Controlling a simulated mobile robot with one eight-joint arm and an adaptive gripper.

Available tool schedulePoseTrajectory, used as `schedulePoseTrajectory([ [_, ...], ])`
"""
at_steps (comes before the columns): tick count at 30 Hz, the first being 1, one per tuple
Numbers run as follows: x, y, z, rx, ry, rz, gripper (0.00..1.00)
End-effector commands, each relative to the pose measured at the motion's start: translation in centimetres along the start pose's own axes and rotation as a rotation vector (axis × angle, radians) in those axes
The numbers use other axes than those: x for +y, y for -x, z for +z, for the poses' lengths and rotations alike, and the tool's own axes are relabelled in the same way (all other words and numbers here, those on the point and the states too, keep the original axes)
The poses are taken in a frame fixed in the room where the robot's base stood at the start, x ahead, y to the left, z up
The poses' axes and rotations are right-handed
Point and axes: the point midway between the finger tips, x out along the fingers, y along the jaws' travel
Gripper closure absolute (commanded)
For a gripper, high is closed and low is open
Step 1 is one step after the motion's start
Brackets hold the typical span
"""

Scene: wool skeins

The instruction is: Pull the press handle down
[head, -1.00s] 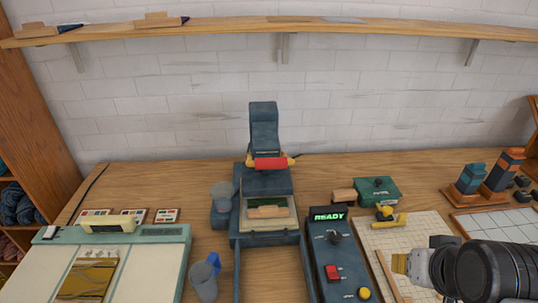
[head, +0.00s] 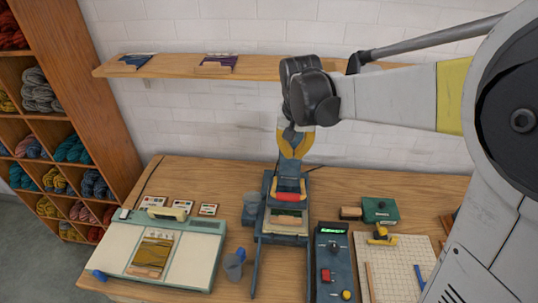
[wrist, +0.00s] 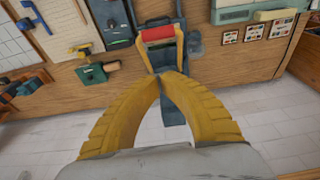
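The press (head: 284,225) stands on the table in the middle of the head view, dark blue with a bed at its front. Its handle has a red grip (head: 289,196) between yellow ends, in front of the press's upper part. The red grip also shows in the wrist view (wrist: 158,34), near the top. My gripper (head: 292,157) is above and behind the grip, pointing down. Its yellow fingers meet at the tips (wrist: 163,77) in the wrist view, with nothing seen between them. The tips appear apart from the red grip; they hide part of the press's dark upper part.
A control box (head: 332,262) stands right of the press, with a green box (head: 380,210) and gridded board (head: 397,265) beyond. A shelf (head: 265,68) runs along the wall behind my gripper.

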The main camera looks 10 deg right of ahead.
Motion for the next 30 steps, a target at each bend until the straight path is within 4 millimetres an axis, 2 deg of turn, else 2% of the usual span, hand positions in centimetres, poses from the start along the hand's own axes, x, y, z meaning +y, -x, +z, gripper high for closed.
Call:
schedulePoseTrajectory([
  [5,0.0,-2.6,0.0,0.000,0.000,0.000,1.00],
  [16,0.0,-10.3,0.2,0.001,0.001,-0.001,1.00],
  [22,0.0,-12.0,2.2,0.001,0.001,-0.001,1.00],
  [30,0.0,-12.6,2.9,0.001,0.000,-0.001,1.00],
])
